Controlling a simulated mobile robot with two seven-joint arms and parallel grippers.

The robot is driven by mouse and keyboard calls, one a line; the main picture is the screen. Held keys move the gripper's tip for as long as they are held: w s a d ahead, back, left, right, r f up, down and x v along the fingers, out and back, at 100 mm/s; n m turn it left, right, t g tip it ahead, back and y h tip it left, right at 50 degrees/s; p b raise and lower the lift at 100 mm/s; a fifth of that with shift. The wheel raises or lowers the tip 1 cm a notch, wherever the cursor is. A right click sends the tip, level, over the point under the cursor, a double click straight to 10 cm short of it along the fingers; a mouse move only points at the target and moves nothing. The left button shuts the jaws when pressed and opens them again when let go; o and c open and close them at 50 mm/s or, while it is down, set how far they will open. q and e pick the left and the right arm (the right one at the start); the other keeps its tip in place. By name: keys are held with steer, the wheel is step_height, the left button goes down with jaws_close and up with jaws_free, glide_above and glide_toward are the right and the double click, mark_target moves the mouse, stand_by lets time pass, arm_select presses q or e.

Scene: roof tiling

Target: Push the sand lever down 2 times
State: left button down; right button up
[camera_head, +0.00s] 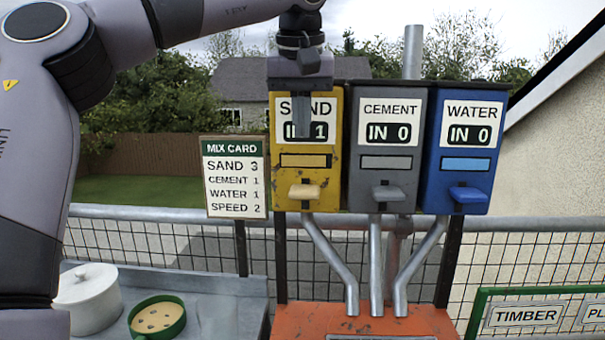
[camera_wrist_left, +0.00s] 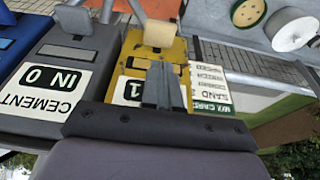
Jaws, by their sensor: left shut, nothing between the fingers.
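The yellow sand dispenser (camera_head: 326,170) stands at the left of the row of three, its counter reading IN 1. Its pale tan sand lever (camera_head: 304,191) sticks out below the slot; the lever also shows in the left wrist view (camera_wrist_left: 158,33). My left gripper (camera_head: 301,135) points down in front of the sand label, above the lever and apart from it. Its fingers are shut and empty, and hide part of the counter. In the left wrist view the shut fingers (camera_wrist_left: 163,68) lie over the yellow front, short of the lever. My right gripper is not in view.
The grey cement dispenser (camera_head: 350,175) and blue water dispenser (camera_head: 430,175) stand close on the right, both reading IN 0. The mix card (camera_head: 235,204) beside the sand box lists sand 3. Pipes run down to an orange machine (camera_head: 410,325). Space before the sand lever is clear.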

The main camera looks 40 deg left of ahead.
arm_select(q)
glide_toward(302, 193)
steer(key=w+f, duration=0.1)
steer(key=a+f, duration=0.1)
steer(key=f, duration=0.1)
steer(key=w+a+f, duration=0.1)
steer(key=shift+w+a+f, duration=0.15)
steer(key=shift+w+f, duration=0.2)
steer(key=shift+f, duration=0.75)
steer(key=shift+s+f+b, duration=0.1)
steer(key=shift+f+b, duration=0.4)
steer(key=shift+f, duration=1.45)
steer(key=v, duration=0.7)
steer(key=shift+r, duration=0.4)
